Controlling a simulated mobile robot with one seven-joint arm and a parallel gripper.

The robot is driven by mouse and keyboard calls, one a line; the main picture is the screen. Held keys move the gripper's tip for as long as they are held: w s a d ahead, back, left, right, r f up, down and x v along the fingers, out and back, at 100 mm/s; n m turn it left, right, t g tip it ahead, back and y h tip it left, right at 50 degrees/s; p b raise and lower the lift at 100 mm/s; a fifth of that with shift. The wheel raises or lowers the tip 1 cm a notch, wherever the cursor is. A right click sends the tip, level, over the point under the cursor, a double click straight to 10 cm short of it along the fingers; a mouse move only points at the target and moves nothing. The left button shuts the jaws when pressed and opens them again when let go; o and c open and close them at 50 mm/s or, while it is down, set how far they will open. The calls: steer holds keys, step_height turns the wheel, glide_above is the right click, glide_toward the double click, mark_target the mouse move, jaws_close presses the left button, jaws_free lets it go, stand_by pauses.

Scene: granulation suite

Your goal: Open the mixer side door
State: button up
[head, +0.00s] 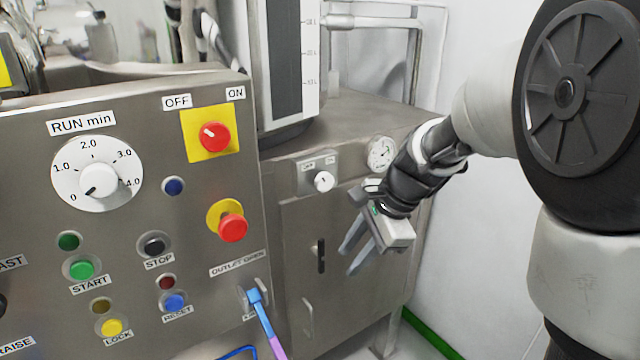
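A grey steel door panel (298,235) is on the cabinet face right of the control panel, and it looks closed. A dark upright slot or handle (320,256) is set in it. I cannot tell for certain that this is the mixer side door. My gripper (346,262) is in front of the right part of this cabinet face, a little right of the dark handle. Its two fingers point down and left and are spread apart with nothing between them. The gripper and wrist hide part of the cabinet's right side.
The control panel (150,225) with its dial and buttons fills the left. A blue and purple lever (262,322) sticks out at its lower right. A knob (323,181) and a round gauge (382,153) sit above the door. A white wall (475,235) is at right.

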steer(key=w+a+f+m+b, duration=0.1)
steer(key=w+f+m+b, duration=0.3)
steer(key=f, duration=0.7)
steer(key=w+a+f+m+b, duration=0.15)
steer(key=w+f+m, duration=0.35)
steer(key=f, duration=0.5)
steer(key=b, duration=0.4)
glide_toward(312, 336)
steer(key=shift+n+g, duration=0.4)
steer(key=w+a+f, duration=0.1)
steer(key=a+f, duration=0.1)
steer(key=f, duration=0.1)
steer(key=w+a+f, duration=0.1)
steer(key=shift+w+a+f, duration=0.3)
steer(key=shift+a, duration=0.05)
jaws_close()
